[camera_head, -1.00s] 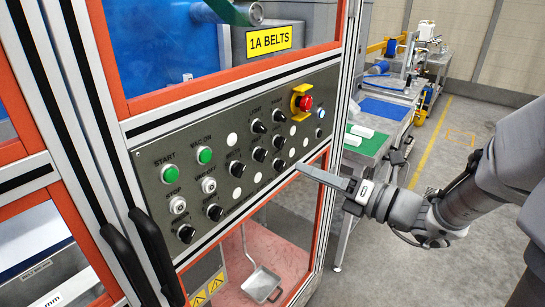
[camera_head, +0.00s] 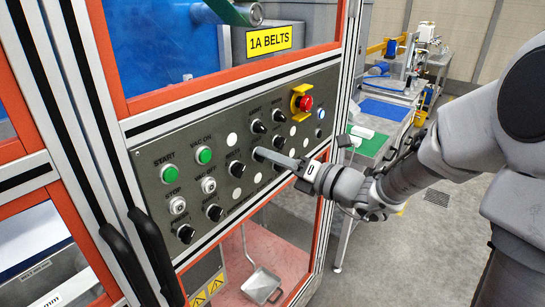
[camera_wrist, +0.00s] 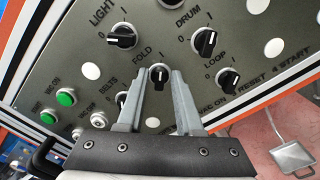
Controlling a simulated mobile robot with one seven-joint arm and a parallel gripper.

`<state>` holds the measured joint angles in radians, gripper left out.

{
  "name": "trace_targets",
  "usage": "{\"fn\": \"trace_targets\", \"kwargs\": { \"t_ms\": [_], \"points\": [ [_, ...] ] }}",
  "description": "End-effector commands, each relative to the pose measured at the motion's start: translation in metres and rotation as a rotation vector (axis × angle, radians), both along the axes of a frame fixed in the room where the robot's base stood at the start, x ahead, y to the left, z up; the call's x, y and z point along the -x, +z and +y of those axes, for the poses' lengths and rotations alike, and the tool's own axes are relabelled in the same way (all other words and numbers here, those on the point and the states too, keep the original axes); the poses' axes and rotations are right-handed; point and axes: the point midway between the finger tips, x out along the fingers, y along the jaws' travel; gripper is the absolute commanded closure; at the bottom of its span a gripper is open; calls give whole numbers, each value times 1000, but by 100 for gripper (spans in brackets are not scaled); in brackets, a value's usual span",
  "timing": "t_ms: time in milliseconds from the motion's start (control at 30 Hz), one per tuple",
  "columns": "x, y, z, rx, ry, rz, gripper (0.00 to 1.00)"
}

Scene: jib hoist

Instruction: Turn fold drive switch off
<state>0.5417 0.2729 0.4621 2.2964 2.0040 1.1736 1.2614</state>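The fold switch (camera_wrist: 159,76) is a black rotary knob with a white pointer line, under the label FOLD in the wrist view. Its pointer looks roughly upright in that view, toward the I side. My gripper (camera_wrist: 161,82) is at the knob, with one finger on each side of it. The fingers are apart; whether they touch the knob cannot be told. In the head view my gripper (camera_head: 257,153) reaches the middle of the grey control panel (camera_head: 150,148) from the right, and its fingertips partly hide the fold knob.
Close around are the light (camera_wrist: 122,37), drum (camera_wrist: 205,42), loop (camera_wrist: 228,80) and belts (camera_wrist: 121,98) knobs. Green buttons (camera_head: 204,155) are at left, and a red emergency stop (camera_head: 305,102) is at upper right. Black door handles (camera_head: 155,250) stick out at lower left.

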Motion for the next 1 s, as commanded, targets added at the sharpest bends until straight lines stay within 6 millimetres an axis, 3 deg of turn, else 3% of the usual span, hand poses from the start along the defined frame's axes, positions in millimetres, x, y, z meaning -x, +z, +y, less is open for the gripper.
{"fn": "trace_targets", "kwargs": {
  "t_ms": [33,167,667,1000],
  "points": [
    [0,0,0,0,0,0,76],
    [0,0,0,0,0,0,100],
    [0,-1,0,19,0,-24,100],
    [1,-3,1,146,1,-187,100]
  ]
}}
